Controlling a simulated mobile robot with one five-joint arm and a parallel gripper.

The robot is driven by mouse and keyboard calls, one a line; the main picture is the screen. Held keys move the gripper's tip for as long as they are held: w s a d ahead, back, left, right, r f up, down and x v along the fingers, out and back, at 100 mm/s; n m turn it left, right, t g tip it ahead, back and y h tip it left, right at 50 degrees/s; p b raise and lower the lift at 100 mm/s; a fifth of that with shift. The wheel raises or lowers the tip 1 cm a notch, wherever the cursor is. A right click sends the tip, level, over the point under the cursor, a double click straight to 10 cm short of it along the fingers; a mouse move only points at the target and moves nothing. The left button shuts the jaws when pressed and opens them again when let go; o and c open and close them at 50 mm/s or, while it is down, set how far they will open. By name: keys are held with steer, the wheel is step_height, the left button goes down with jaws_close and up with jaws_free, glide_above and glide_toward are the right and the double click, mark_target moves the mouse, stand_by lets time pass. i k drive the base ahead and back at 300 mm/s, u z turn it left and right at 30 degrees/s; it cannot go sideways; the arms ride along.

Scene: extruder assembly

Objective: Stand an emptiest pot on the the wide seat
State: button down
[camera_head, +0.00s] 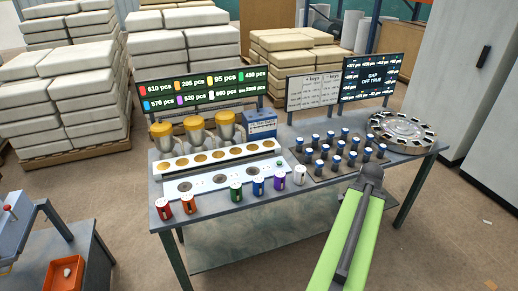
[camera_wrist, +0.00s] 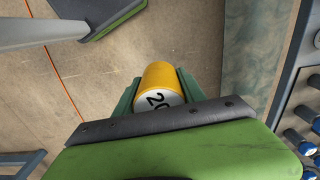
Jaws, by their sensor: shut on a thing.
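My gripper (camera_wrist: 158,98) is shut on a yellow pot (camera_wrist: 160,74) in the wrist view. The pot's white end shows the digits "20", partly hidden by my gripper's body. There is a gap between orange-red and green. My gripper is hidden in the head view.
A lit board (camera_head: 203,90) lists piece counts by colour; yellow reads 95, the lowest. Yellow-topped hoppers (camera_head: 194,130) stand behind a white strip (camera_head: 160,165). A dark tray of blue-capped items (camera_head: 325,170) and a round metal disc (camera_head: 402,128) occupy the table's right.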

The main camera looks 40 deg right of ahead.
mark_target(188, 200)
steer(key=u, duration=0.05)
steer(key=i, duration=1.5)
steer(key=z, duration=0.05)
